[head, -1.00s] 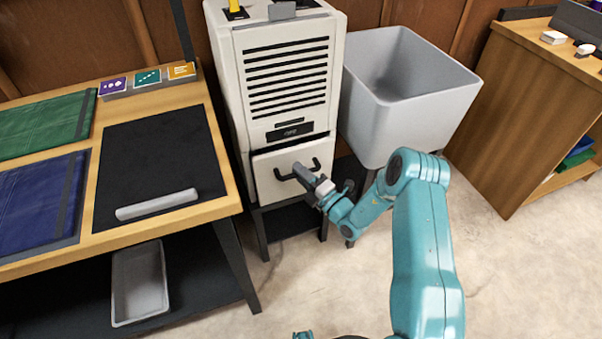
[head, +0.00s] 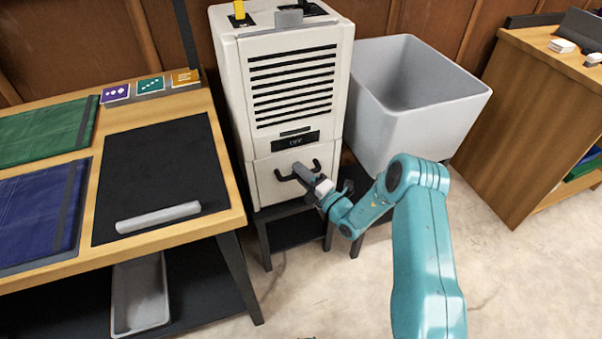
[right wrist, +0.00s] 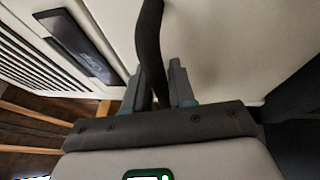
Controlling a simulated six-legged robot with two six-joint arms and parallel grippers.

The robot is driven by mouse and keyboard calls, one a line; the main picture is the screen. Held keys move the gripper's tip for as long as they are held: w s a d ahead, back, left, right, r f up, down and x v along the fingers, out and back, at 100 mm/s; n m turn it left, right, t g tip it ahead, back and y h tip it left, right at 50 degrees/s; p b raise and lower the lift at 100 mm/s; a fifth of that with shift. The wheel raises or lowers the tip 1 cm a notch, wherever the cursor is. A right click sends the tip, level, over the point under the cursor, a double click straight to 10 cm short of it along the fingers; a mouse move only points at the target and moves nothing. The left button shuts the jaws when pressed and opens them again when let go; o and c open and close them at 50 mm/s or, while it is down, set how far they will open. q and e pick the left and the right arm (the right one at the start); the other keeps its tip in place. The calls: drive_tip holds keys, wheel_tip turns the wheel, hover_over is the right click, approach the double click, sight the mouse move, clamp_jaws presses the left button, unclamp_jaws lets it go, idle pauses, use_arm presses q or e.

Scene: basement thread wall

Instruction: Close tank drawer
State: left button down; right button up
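The tank drawer (head: 270,182) is the lower cream front of the tall white machine (head: 280,60). Its front sits against the body, with only a thin seam above it. A dark curved handle (head: 283,176) is on the drawer front. My right gripper (head: 300,172) is at this handle, its arm reaching in from the right. In the right wrist view, the handle (right wrist: 149,45) passes between the two fingers (right wrist: 155,85), which close around it. My left gripper does not show.
A grey open bin (head: 415,125) stands close to the machine's right side, behind my right arm. A wooden table (head: 228,205) with a black mat (head: 160,165) is to the left. A wooden cabinet (head: 520,130) is at right. Floor in front is clear.

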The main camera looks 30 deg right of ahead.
drive_tip(key=p+v, duration=0.2)
drive_tip(key=v, duration=1.4)
drive_tip(key=shift+s, duration=0.2)
